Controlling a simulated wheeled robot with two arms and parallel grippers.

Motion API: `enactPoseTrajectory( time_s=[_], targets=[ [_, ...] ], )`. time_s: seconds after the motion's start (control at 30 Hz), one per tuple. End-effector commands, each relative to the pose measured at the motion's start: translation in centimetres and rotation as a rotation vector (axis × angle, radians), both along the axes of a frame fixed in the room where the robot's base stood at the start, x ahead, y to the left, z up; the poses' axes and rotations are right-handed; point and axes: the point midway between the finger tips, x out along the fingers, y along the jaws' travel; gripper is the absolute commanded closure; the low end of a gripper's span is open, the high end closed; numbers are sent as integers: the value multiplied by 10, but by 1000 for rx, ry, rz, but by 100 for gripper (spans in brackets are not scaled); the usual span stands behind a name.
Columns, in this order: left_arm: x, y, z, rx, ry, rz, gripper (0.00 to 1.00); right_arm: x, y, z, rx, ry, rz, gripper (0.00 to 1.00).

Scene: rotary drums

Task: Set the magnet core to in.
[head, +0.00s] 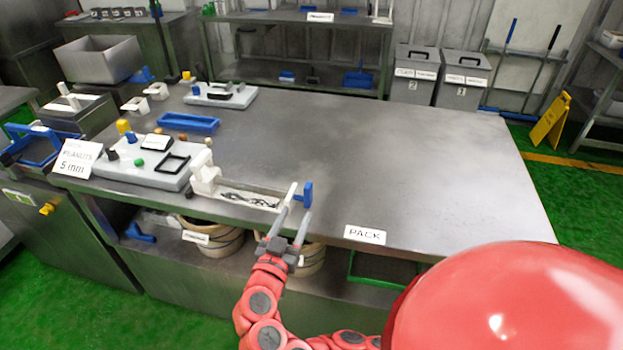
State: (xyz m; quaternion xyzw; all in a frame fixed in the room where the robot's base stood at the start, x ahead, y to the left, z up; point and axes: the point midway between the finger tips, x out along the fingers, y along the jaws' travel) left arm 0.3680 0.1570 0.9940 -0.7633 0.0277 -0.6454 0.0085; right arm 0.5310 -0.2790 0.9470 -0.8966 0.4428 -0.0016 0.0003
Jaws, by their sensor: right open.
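A white device (245,197) with a long shallow tray lies along the front edge of the steel table, with a taller white block at its left end. Dark, thin, tangled marks show in the tray. A blue handle (308,195) stands at its right end; this looks like the magnet core's handle, but the core itself cannot be made out. My right gripper (296,212) is open, its two grey fingers pointing up just in front of and below the blue handle. Nothing shows between the fingers, and I cannot tell whether they touch the handle. My left gripper is not in view.
A grey panel (135,170) with knobs and a black frame, and a blue tray (188,123), lie left on the table (400,150). A PACK sign (365,235) is on the front edge. The table's middle and right are clear. Round sieves (215,243) sit below.

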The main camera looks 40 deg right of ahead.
Motion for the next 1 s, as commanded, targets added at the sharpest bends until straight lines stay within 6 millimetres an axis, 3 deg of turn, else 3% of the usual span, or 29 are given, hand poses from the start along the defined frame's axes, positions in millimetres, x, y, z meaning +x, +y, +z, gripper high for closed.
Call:
enactPoseTrajectory(
  time_s=[0.1, 0.5, 0.7, 1.0],
  targets=[
    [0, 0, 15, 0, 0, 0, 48, 16, -27, 3, 4, 4, -13, 48],
    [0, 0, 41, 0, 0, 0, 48, 71, -94, 3, 2, 2, -4, 48],
    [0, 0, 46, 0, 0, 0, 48, 83, -109, 0, 1, 4, -2, 48],
    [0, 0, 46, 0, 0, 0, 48, 86, -111, 0, 1, 3, 2, 48]
  ],
)
